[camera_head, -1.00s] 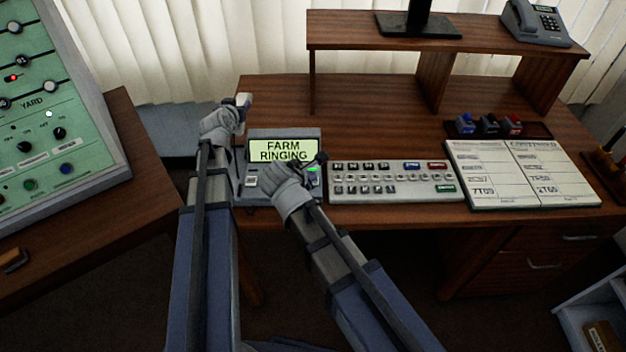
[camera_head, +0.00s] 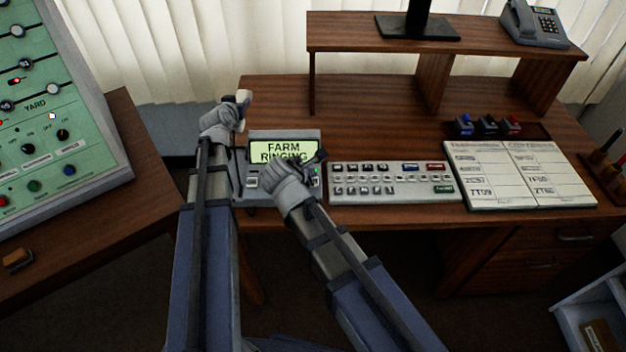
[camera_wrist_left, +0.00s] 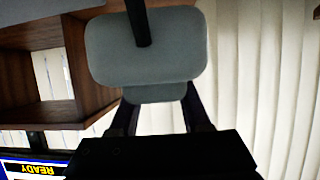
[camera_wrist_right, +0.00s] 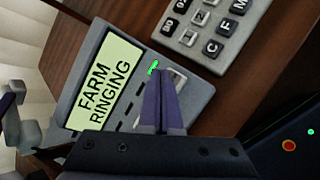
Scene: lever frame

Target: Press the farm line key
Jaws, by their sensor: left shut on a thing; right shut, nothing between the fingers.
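The grey phone unit (camera_head: 263,196) stands at the desk's left front, its screen (camera_head: 282,150) reading "FARM RINGING". The screen also shows in the right wrist view (camera_wrist_right: 98,85). A small green light (camera_wrist_right: 153,68) glows on its key panel. My right gripper (camera_head: 318,158) is shut and empty over that panel. Its fingertips (camera_wrist_right: 164,80) are beside the green light and cover part of the keys; I cannot tell whether they touch one. My left gripper (camera_head: 238,108) is shut on a grey handset (camera_wrist_left: 145,50), raised at the unit's left, with a dark cord hanging.
A keyboard panel (camera_head: 395,200) lies right of the unit, then an open log book (camera_head: 520,178). A raised shelf (camera_head: 360,34) holds a telephone (camera_head: 535,22). A green yard panel (camera_head: 50,145) stands at the left. The desk behind the unit is clear.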

